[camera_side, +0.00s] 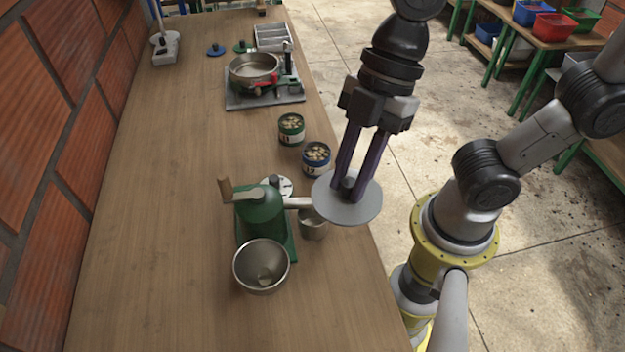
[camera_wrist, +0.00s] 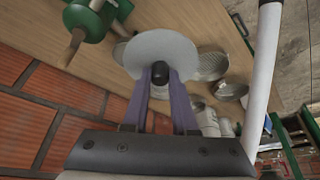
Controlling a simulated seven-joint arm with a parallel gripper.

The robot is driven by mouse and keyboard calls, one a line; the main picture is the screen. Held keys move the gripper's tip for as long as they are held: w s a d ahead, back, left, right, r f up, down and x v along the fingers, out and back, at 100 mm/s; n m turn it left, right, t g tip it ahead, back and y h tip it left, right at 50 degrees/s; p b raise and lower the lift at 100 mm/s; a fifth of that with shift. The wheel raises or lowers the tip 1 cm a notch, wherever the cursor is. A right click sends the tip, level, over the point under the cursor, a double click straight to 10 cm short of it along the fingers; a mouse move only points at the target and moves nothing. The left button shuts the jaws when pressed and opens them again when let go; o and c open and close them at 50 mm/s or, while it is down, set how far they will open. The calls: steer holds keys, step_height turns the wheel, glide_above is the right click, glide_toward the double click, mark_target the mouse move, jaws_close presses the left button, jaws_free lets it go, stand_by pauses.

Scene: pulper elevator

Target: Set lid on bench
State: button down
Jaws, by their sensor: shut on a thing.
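The lid (camera_side: 365,208) is a flat grey disc with a black knob. My gripper (camera_side: 347,187), with purple fingers pointing down, is shut on the knob and holds the lid roughly level. In the side view the lid overlaps the right edge of the wooden bench (camera_side: 130,225); it appears raised above it. In the wrist view the lid (camera_wrist: 165,45) is in front of the fingertips (camera_wrist: 160,75) and hides part of the bench behind it.
A green hand-cranked pulper (camera_side: 260,212) stands left of the lid, with a metal bowl (camera_side: 244,262) in front and a metal cup (camera_side: 312,228) beside it. Two cans (camera_side: 291,136) (camera_side: 316,172) and a pan (camera_side: 253,75) stand farther back. The bench's left side is clear.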

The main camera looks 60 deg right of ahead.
mark_target(319, 183)
steer(key=shift+w+r, duration=0.25)
steer(key=shift+w, duration=0.05)
steer(key=w, duration=0.2)
steer(key=w+a+m, duration=0.1)
steer(key=shift+w+r, duration=0.35)
steer(key=shift+r, duration=0.05)
steer(key=w+d+f+m+t+h, duration=0.1)
steer(key=w+d+f+m, duration=0.2)
steer(key=w, duration=0.5)
steer(key=w+d+m+t, duration=0.1)
steer(key=w+d+m, duration=0.2)
steer(key=w+d, duration=0.35)
steer(key=w+d+f+m+t+h, duration=0.1)
steer(key=w+d+f+m, duration=0.3)
steer(key=d, duration=0.5)
steer(key=w+d+f+m+t+h, duration=0.1)
steer(key=w+d+f+m, duration=0.15)
steer(key=d+f, duration=0.45)
steer(key=w+d+f, duration=0.1)
steer(key=w+f, duration=0.1)
steer(key=w, duration=0.2)
steer(key=w+d+f, duration=0.2)
steer(key=w, duration=0.2)
steer(key=w+d+f, duration=0.2)
steer(key=w+f, duration=0.1)
steer(key=w, duration=0.1)
steer(key=shift+w, duration=0.25)
steer(key=shift+w+d+f, duration=0.15)
steer(key=shift+w+f, duration=0.3)
steer(key=shift+f, duration=1.65)
